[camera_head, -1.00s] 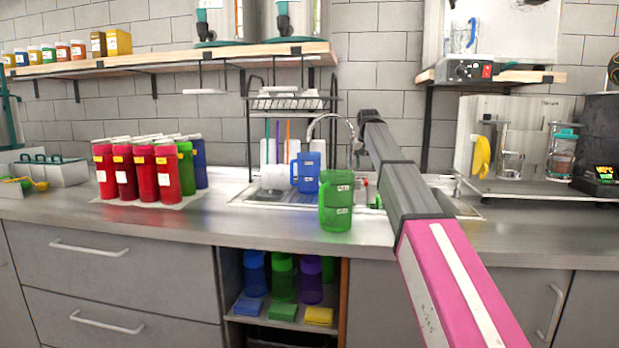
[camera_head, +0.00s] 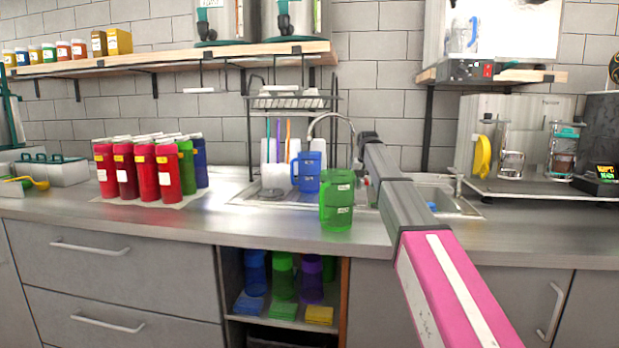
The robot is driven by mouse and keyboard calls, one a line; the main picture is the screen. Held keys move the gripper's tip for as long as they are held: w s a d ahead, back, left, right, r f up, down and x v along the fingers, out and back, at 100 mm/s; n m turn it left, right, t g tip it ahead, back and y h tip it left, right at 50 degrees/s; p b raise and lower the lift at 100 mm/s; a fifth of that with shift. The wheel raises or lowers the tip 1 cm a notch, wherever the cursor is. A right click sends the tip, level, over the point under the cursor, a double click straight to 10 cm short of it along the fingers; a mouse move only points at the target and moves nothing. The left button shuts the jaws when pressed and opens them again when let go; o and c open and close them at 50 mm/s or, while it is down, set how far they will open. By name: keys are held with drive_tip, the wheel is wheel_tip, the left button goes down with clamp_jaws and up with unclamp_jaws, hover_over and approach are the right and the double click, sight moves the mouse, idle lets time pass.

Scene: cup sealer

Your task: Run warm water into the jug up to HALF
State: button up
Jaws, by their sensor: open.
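A green see-through jug (camera_head: 337,205) with pale labels stands upright on the counter in front of the sink. A blue jug (camera_head: 307,172) with markings stands behind it at the left of the sink. The curved metal tap (camera_head: 330,117) rises behind the blue jug, and its spout end is close to my arm's far end. My arm reaches in from the lower right. My gripper (camera_head: 361,168) is open, small and mostly hidden behind the arm and the green jug's edge; its fingertips are not clear. I cannot make out any water or the water level in either jug.
The counter (camera_head: 250,233) in front is clear.

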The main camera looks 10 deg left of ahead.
drive_tip(key=c, duration=0.8)
